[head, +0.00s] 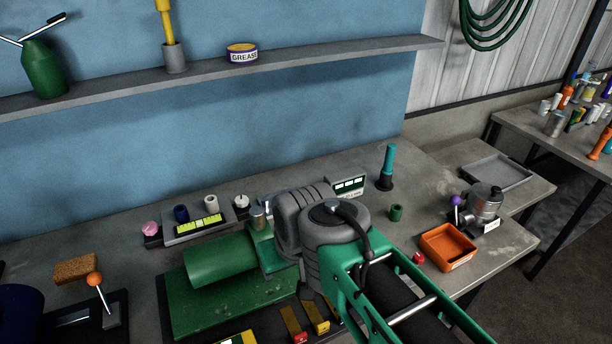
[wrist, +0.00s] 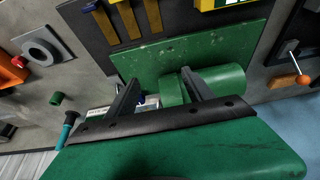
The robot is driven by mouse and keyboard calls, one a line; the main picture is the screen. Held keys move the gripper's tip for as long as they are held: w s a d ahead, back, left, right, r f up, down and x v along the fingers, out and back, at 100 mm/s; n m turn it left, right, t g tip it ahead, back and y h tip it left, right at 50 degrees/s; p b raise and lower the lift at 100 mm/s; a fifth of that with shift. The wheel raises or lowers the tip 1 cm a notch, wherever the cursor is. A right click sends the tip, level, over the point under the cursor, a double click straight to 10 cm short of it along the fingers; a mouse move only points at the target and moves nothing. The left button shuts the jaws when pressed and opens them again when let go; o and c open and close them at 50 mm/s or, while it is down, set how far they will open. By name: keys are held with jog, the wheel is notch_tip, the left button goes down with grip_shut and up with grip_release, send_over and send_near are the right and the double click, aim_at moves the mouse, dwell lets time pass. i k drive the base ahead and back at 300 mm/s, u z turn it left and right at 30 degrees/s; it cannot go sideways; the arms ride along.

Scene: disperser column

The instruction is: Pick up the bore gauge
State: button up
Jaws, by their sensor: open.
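I cannot tell for certain which thing is the bore gauge. A slim upright tool with a teal grip and dark base (head: 388,167) stands at the back of the bench, right of my arm; it also shows at lower left in the wrist view (wrist: 69,127). My gripper (wrist: 160,77) is open, with its two dark fingers apart over the green machine. A small pale and blue thing (wrist: 148,100) shows partly between the fingers, too small to make out. The green cylinder (head: 220,261) lies beside the right finger in the wrist view (wrist: 222,84).
The machine's green base plate (head: 205,312) fills the front. A rack (head: 185,237) with small coloured parts stands behind it. An orange tray (head: 436,256), a small green cylinder (head: 396,213) and a metal device (head: 486,202) are at right. A wall shelf (head: 210,70) runs above.

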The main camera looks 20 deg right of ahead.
aim_at(388, 170)
jog(key=k, duration=0.5)
jog(key=u, duration=2.7)
jog(key=k, duration=1.7)
jog(key=z, duration=2.75)
jog(key=i, duration=0.5)
jog(key=u, duration=0.05)
